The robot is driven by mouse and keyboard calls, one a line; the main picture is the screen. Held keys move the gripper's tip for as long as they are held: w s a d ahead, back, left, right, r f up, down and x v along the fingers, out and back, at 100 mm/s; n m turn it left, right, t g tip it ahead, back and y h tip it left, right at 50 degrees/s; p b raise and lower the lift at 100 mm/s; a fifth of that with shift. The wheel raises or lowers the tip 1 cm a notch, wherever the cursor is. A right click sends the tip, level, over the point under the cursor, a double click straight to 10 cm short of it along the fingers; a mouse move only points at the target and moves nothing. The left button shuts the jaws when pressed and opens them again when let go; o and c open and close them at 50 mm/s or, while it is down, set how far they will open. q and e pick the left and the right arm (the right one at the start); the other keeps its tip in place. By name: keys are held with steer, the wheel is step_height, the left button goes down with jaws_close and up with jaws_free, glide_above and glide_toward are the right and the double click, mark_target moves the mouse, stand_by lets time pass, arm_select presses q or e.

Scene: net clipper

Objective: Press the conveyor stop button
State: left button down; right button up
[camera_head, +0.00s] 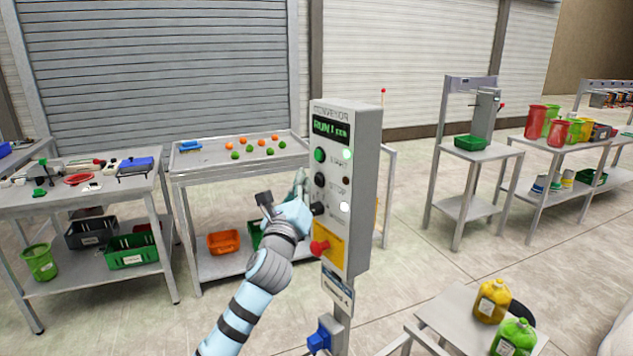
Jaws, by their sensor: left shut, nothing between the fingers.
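The conveyor control box (357,215) is a grey upright panel on a post in the middle of the head view. Its display (331,130) shows green text that appears to read "RUN". A green button (319,155) and a black knob (319,180) are on its front face. A red mushroom button (319,247) sits lower on a yellow plate. My right gripper is not in view.
A table (240,165) with orange and green round items stands behind, left of the box. A tool table (85,193) is further left. Yellow (492,300) and green (513,338) jugs are at front right. Open floor lies right of the box.

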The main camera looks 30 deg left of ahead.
arm_select(q)
steer(key=shift+w+r, duration=0.1)
stand_by(0.7)
steer(key=shift+w+d+p, duration=0.2)
steer(key=shift+w+p, duration=0.1)
steer(key=shift+p, duration=0.1)
steer(key=shift+w+d, duration=0.15)
steer(key=shift+w, duration=0.25)
stand_by(0.6)
steer(key=shift+s, duration=0.15)
steer(key=shift+s+a+p, duration=0.35)
steer(key=shift+s+p, duration=0.15)
steer(key=shift+s, duration=0.15)
